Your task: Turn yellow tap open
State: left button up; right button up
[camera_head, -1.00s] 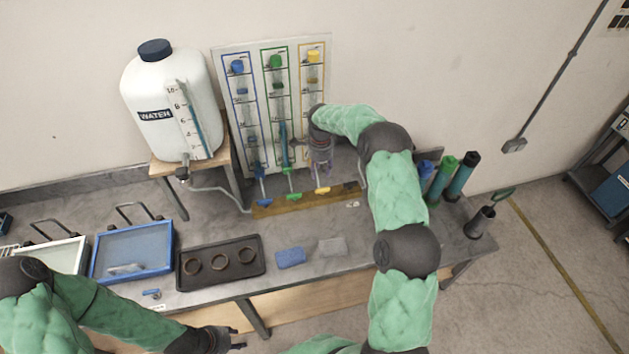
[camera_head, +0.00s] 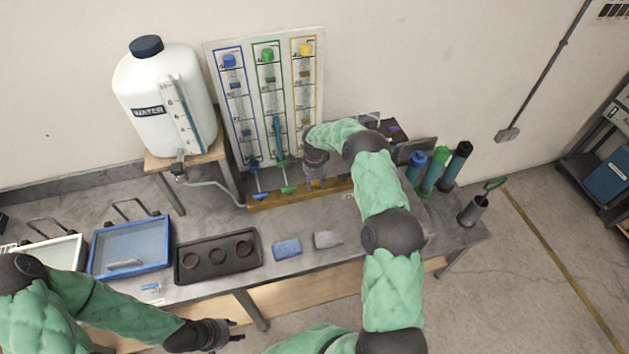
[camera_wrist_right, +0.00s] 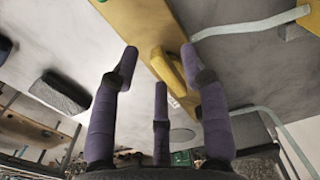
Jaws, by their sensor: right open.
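The yellow tap is mostly hidden behind my right gripper (camera_head: 316,176) in the head view, at the right end of the yellow rail (camera_head: 285,198). In the right wrist view its yellow lever (camera_wrist_right: 165,68) lies between the purple fingers of my right gripper (camera_wrist_right: 158,62), close to the right fingertip. The fingers are spread apart; whether one touches the lever I cannot tell. The blue tap (camera_head: 261,196) and green tap (camera_head: 288,189) are on the same rail to the left. My left gripper (camera_head: 234,335) is low in front of the bench with its fingers apart, empty.
A white water tank (camera_head: 150,110) stands on a wooden stand at left, with a hose to the rail. A marked panel (camera_head: 222,60) rises behind the taps. A black tray (camera_head: 188,272), sponges and a blue-framed bin (camera_head: 97,258) lie in front. Capped cylinders (camera_head: 433,172) stand at right.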

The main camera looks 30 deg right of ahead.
grip_shut()
